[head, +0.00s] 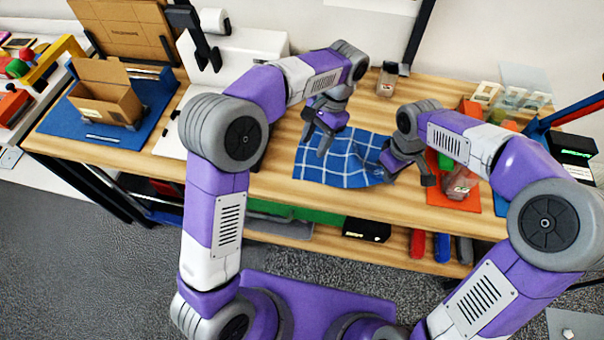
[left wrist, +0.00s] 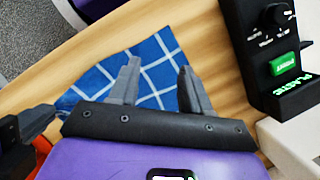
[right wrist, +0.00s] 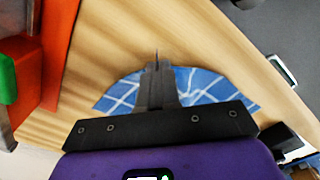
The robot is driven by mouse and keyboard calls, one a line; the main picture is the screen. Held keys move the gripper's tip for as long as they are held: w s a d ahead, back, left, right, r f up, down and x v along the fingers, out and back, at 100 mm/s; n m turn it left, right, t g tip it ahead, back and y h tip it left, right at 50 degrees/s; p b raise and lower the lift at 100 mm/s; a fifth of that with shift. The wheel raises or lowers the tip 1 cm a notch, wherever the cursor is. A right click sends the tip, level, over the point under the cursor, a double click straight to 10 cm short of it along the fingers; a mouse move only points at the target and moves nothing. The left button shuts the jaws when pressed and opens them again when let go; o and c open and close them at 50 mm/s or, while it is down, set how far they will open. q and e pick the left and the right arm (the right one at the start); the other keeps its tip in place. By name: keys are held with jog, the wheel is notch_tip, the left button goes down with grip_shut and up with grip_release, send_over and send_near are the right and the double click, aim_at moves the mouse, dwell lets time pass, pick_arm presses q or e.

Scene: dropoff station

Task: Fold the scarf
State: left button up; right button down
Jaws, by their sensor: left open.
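The scarf (head: 338,172) is blue with white check lines. It lies on the wooden table near its front edge, its right part rumpled by my right gripper. My left gripper (head: 322,140) is open above the scarf's upper left part; the left wrist view shows the scarf (left wrist: 155,62) between and beyond its spread, empty fingers (left wrist: 158,78). My right gripper (head: 405,178) is at the scarf's right side. In the right wrist view its fingers (right wrist: 157,75) are together, with the scarf (right wrist: 200,82) drawn up to a peak at them. The fingertips' hold is partly hidden.
A clear container (head: 458,184) stands on an orange mat (head: 440,200) right of the scarf. A small jar (head: 387,80) stands behind. A black device with a green button (left wrist: 285,65) is near my left gripper. An open cardboard box (head: 105,95) sits on a blue mat at left.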

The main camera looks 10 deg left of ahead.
aim_at(301, 176)
pick_arm(q)
jog(key=shift+x, duration=4.8)
jog(key=shift+c, duration=0.4)
jog(key=shift+s, duration=0.1)
grip_shut()
jog(key=shift+r, duration=2.5)
